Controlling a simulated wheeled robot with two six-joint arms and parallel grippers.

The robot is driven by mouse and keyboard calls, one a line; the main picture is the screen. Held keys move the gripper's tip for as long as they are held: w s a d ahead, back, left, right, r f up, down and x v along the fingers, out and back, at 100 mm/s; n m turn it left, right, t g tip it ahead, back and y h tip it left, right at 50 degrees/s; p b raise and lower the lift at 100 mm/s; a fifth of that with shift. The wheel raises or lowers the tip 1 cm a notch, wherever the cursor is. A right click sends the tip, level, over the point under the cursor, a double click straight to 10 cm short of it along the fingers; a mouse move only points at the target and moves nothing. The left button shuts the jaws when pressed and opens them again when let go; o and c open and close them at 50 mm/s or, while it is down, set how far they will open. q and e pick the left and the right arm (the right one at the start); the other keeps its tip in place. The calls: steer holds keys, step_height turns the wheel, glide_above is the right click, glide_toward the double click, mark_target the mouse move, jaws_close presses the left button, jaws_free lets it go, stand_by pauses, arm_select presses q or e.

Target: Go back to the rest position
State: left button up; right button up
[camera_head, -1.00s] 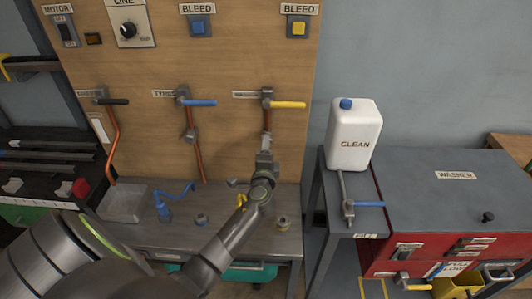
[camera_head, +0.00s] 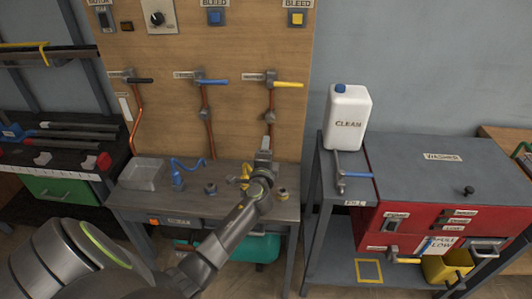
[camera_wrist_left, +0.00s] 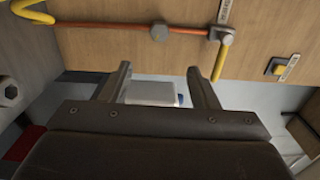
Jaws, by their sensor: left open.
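My left gripper (camera_head: 264,146) is at the end of the arm that comes in from the lower left. It is in front of the wooden board (camera_head: 230,50), below the yellow-handled valve (camera_head: 288,84). The left wrist view shows its two fingers (camera_wrist_left: 157,72) spread apart with nothing held between them. The yellow valve handle (camera_wrist_left: 218,62) shows beyond the right finger there, apart from it. My right gripper is in no view.
A metal bench (camera_head: 215,207) with small fittings and a grey tray (camera_head: 143,174) is under the board. A white jug (camera_head: 348,118) stands on the side stand, next to the red washer (camera_head: 400,215). A dark rack (camera_head: 45,150) is at the left.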

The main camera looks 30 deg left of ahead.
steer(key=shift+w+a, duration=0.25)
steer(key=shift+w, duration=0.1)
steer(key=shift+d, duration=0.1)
